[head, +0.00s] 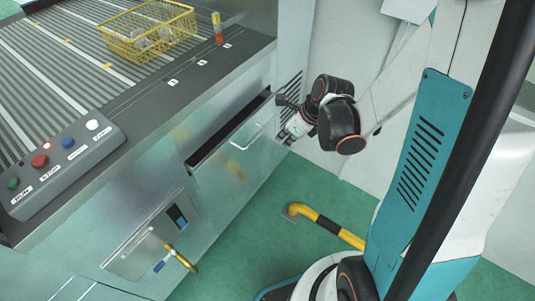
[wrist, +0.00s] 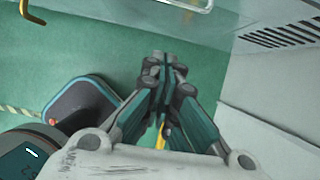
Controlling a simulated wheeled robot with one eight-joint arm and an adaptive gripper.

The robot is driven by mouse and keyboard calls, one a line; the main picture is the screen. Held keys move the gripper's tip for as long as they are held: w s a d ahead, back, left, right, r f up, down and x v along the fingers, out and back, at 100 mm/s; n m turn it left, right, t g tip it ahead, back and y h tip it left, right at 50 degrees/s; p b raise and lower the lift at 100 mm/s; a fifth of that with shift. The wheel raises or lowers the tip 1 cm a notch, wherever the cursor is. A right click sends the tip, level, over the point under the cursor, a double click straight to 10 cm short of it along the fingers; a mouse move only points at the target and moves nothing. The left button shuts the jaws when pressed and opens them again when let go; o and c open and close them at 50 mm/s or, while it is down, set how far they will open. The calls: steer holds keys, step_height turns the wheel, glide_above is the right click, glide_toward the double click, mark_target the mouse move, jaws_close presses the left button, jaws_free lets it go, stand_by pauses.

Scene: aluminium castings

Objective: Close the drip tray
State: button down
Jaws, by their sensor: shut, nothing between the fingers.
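The drip tray (head: 233,165) is a metal drawer low in the machine's front. It stands partly open, with a dark gap (head: 225,132) along its top behind the front panel. A pale bar handle (head: 247,138) is on its front. In the wrist view a metal edge with the handle (wrist: 188,4) shows at the top, beyond my fingertips.
A yellow-black floor rail (head: 325,226) stands near my base. A grey wall (head: 345,140) is close behind my gripper.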

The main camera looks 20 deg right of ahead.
steer(key=w+a+f+b, duration=0.4)
steer(key=w+a+f, duration=0.1)
steer(key=f, duration=0.3)
steer(key=shift+w+a+f+b, duration=0.2)
steer(key=shift+w+a+b, duration=0.15)
